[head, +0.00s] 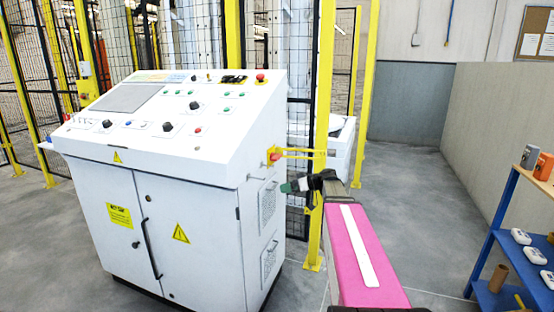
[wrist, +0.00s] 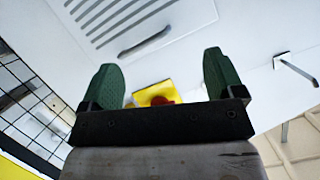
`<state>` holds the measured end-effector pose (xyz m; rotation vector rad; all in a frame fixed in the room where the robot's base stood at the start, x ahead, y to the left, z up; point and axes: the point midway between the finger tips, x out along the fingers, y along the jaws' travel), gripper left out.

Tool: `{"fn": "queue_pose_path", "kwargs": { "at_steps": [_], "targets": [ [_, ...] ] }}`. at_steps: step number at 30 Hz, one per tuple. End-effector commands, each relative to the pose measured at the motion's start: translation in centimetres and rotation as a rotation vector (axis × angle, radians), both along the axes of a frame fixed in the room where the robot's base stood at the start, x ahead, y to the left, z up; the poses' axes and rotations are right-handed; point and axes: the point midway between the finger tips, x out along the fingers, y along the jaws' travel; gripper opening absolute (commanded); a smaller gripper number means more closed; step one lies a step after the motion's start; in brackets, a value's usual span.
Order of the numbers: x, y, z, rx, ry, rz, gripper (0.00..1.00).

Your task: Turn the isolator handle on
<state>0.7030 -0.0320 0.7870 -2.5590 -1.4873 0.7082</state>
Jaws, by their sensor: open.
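The isolator handle (head: 274,157) is a small red knob on a yellow plate, high on the side of the white control cabinet. In the wrist view, the red handle (wrist: 163,100) and its yellow plate (wrist: 152,93) show between the finger bases, partly hidden by my gripper's black palm. Which way the handle is turned cannot be told. My gripper (head: 288,187), with green fingers, is just below and to the right of the handle in the head view. In the wrist view my gripper (wrist: 160,64) is open and empty, its fingers wide apart, facing the cabinet's side.
The white cabinet (head: 190,230) has a sloped panel with buttons and a red emergency button (head: 260,78). A small metal door handle (wrist: 295,68) sticks out beside my gripper. A yellow fence post (head: 319,130) stands close behind. A blue shelf (head: 515,240) is at the right; floor between is clear.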

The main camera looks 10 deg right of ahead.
Motion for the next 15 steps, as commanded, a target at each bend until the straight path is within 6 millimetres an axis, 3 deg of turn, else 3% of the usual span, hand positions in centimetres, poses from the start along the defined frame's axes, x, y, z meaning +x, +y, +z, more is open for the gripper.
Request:
{"fn": "queue_pose_path", "kwargs": {
  "at_steps": [1, 6, 11, 15],
  "targets": [
    [1.7, -1.5, 2.3, 0.037, -0.097, 0.003, 0.87],
    [3.9, -4.5, 7.8, 0.121, -0.354, 0.002, 0.87],
    [4.4, -5.6, 9.7, 0.147, -0.452, -0.006, 0.87],
    [4.9, -4.7, 9.9, 0.151, -0.460, -0.004, 0.87]
  ]
}}
